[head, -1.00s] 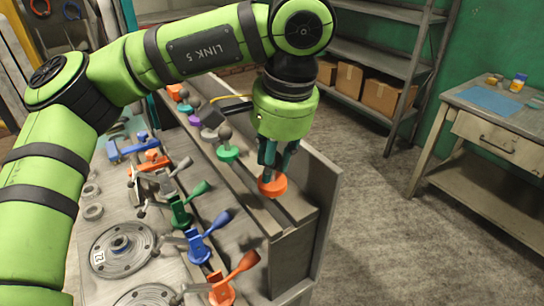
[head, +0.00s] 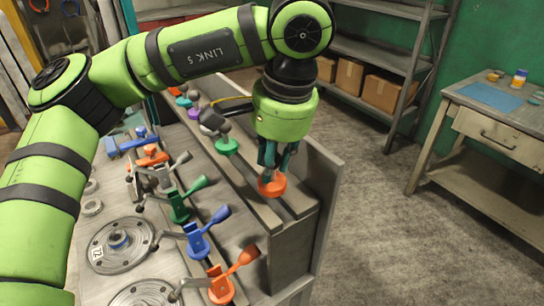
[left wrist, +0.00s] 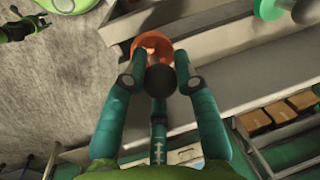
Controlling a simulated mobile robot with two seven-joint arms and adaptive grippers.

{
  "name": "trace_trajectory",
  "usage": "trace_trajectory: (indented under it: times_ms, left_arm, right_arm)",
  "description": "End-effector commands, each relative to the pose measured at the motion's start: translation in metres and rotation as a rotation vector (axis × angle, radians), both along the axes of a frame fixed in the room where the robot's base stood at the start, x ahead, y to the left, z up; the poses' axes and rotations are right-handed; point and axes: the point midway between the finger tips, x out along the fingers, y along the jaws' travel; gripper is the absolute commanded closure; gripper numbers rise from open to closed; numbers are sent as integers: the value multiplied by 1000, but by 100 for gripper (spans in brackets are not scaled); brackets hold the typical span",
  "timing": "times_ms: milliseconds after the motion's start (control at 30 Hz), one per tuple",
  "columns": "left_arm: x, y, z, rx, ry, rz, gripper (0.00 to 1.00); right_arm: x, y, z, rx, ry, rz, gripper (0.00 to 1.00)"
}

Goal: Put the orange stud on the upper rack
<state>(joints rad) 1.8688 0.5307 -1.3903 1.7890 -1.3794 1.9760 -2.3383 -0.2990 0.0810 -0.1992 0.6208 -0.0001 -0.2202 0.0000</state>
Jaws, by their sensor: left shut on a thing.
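The orange stud (head: 271,187) is at the near end of the upper rack (head: 288,228), its round orange base down at the rack's top. In the left wrist view the stud (left wrist: 150,45) shows an orange disc with a dark ball end between the fingers. My left gripper (head: 275,160) points down and is shut on the stud from above; it also shows in the left wrist view (left wrist: 160,80). I cannot tell whether the base touches the rack.
A green stud (head: 227,146) and several other coloured studs stand farther back along the rack. Green, blue and orange handled clamps (head: 222,288) line the lower left side. Metal flanges (head: 120,245) lie on the bench. Open floor (head: 400,240) lies to the right.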

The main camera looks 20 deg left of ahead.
Motion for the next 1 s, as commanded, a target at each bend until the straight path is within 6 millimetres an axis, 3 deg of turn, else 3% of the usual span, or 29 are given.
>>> trace_trajectory:
  times_ms: [1000]
  left_arm:
    - [0, 0, -27, 0, 0, 1, 100]
  right_arm:
    - [-1, 0, -20, 0, 2, 1, 60]
